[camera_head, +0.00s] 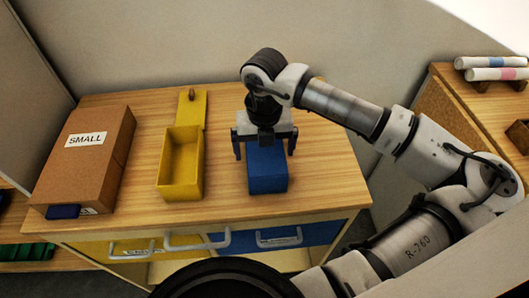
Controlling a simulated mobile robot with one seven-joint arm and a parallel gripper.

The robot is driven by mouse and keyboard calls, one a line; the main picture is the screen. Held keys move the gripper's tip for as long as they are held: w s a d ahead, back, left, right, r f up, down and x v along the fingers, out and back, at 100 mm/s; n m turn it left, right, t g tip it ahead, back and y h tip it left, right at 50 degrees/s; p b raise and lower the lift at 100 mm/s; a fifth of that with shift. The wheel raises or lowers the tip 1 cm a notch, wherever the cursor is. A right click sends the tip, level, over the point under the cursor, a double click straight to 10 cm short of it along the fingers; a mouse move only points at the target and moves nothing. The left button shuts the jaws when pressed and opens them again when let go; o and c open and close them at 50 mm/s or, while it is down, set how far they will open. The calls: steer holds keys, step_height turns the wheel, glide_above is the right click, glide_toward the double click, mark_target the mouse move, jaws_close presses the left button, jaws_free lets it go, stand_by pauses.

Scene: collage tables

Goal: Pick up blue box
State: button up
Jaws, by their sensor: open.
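The blue box (267,172) sits on the wooden table, right of the yellow box. My gripper (264,150) points down over the far part of the blue box. Its two dark fingers are spread, one to the left and one to the right of the box. I cannot tell whether either finger touches the box. The far end of the box is partly hidden under the gripper body.
An open yellow box (181,166) stands left of the blue box. A brown box labelled SMALL (84,157) lies at the table's left, with a small blue piece (62,212) at its front. The wooden tabletop (325,175) is clear at right. Rolls (497,74) lie far right.

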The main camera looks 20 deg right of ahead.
steer(key=shift+f, duration=0.15)
steer(key=c, duration=0.9)
steer(key=shift+c, duration=0.7)
